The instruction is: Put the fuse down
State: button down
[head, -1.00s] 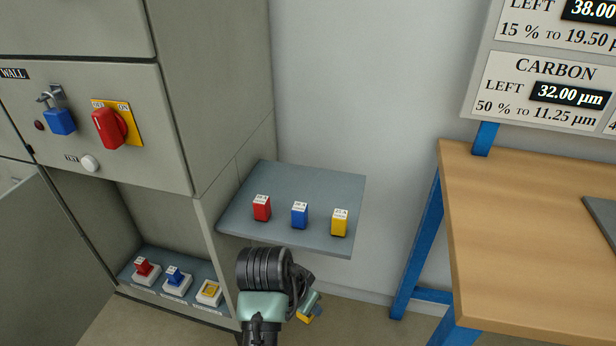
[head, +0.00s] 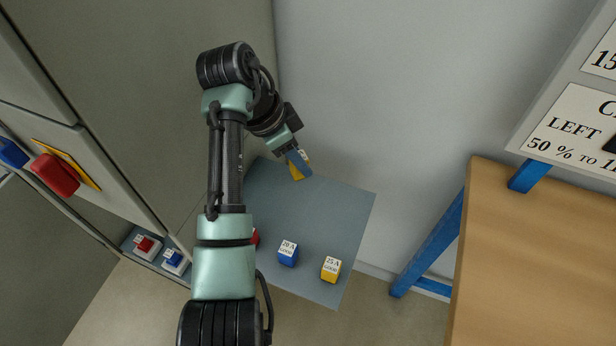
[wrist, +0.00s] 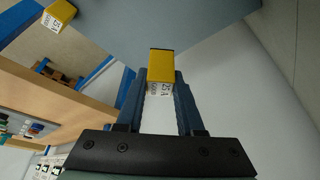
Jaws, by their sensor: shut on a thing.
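My gripper (head: 300,163) is shut on a yellow fuse (head: 295,172) over the back left part of the grey shelf (head: 325,195). In the wrist view the held fuse (wrist: 175,66) sits between the two blue fingertips (wrist: 160,88), with its white label partly showing. Whether it touches the shelf cannot be told. Along the shelf's front edge stand a blue fuse (head: 288,254) marked 20 A GOOD, a yellow fuse (head: 331,270) marked 25 A GOOD, and a red fuse (head: 256,238) mostly hidden behind my arm.
The shelf's middle and right are bare. The grey cabinet (head: 150,100) rises at left, with a red switch (head: 55,175) and, below, red (head: 145,245) and blue (head: 174,259) fuses in holders. A wooden bench (head: 530,250) stands at right.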

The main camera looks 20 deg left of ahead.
aim_at(292, 172)
jog(key=f, duration=0.5)
jog(key=shift+s+f, duration=0.2)
jog(key=shift+s, duration=0.05)
jog(key=shift+w+f, duration=0.1)
jog(key=shift+f, duration=2)
jog(key=shift+f, duration=0.35)
jog(key=c, duration=0.5)
grip_release()
jog(key=shift+r, duration=0.15)
